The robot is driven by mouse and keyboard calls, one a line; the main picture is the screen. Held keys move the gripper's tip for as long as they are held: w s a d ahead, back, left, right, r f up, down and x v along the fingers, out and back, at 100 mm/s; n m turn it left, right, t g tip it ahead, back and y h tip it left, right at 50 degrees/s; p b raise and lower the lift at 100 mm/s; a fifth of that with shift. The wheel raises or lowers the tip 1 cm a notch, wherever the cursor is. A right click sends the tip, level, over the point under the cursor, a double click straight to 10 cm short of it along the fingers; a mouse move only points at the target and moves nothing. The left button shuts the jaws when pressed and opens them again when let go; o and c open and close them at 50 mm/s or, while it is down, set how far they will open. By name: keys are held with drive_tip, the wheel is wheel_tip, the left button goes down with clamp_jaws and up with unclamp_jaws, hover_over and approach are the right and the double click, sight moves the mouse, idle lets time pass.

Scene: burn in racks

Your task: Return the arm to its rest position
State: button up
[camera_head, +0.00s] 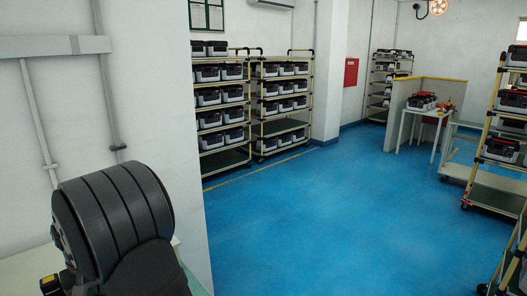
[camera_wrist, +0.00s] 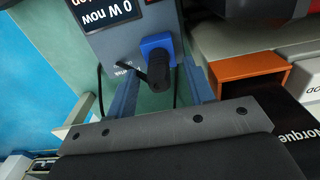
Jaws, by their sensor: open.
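My gripper (camera_wrist: 162,82) shows in the wrist view as two blue-grey fingers beyond a grey bolted plate. The fingers are apart, with a blue socket with a black plug (camera_wrist: 158,62) seen between and beyond them. I cannot tell whether the fingers touch it. The socket is on a grey-green panel with a dark display (camera_wrist: 110,22) reading "0 W now", upside down. In the head view a large dark ribbed part of my arm fills the lower left, and my gripper does not show there.
An orange-brown open box (camera_wrist: 250,72) and a black labelled surface (camera_wrist: 292,125) lie close on the right in the wrist view. In the head view, loaded racks (camera_head: 283,100) stand along the back wall, a white table (camera_head: 424,115) further right. The blue floor (camera_head: 300,220) between is clear.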

wheel_tip(320, 180, up, 15)
wheel_tip(320, 180, down, 17)
drive_tip(key=shift+r, duration=0.1)
wheel_tip(320, 180, up, 3)
drive_tip(key=shift+f, duration=0.1)
drive_tip(key=shift+r, duration=0.6)
drive_tip(key=shift+o, duration=0.4)
